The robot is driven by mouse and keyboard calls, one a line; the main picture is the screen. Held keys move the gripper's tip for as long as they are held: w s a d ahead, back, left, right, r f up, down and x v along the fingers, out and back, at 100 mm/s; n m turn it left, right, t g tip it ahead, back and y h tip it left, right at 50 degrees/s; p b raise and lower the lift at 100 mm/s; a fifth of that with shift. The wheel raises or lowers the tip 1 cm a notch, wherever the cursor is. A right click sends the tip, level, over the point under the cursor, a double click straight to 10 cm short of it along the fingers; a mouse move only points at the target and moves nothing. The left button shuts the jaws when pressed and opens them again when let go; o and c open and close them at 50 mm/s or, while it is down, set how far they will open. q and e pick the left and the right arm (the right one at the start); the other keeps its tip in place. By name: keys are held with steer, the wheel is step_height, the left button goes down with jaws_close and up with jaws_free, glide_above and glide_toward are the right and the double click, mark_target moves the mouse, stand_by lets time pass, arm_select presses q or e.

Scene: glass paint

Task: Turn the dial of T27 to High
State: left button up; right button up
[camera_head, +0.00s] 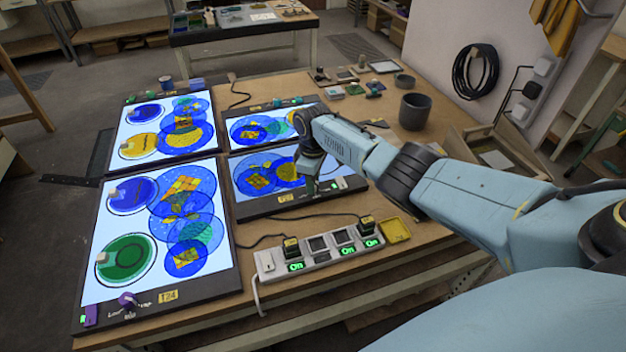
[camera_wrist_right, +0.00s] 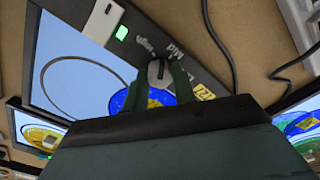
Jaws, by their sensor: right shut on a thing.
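The light panel T27 (camera_head: 256,212) is the lower one of the right-hand pair in the head view, lit, with a yellow tag (camera_head: 287,198) on its front edge. Its grey dial (camera_wrist_right: 158,72) with a pale mark shows in the right wrist view, beside the small printed labels. My right gripper (camera_head: 311,190) reaches down to the panel's front edge. Its two green fingers (camera_wrist_right: 152,78) are on either side of the dial and shut on it. The dial is hidden in the head view. I cannot tell exactly which label its mark points at. My left gripper is not in view.
A white switch (camera_wrist_right: 105,20) and green lamp (camera_wrist_right: 121,33) sit along T27's edge. A power strip (camera_head: 318,255) with plugs and cables lies in front. Other lit panels (camera_head: 97,240) are at left. A dark cup (camera_head: 414,111) stands behind the arm.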

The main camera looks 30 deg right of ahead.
steer(key=n, duration=0.5)
steer(key=shift+n, duration=0.3)
stand_by(0.5)
steer(key=o, duration=1)
steer(key=shift+r, duration=0.5)
step_height(320, 180, up, 12)
steer(key=shift+r+p, duration=0.25)
steer(key=shift+p, duration=0.35)
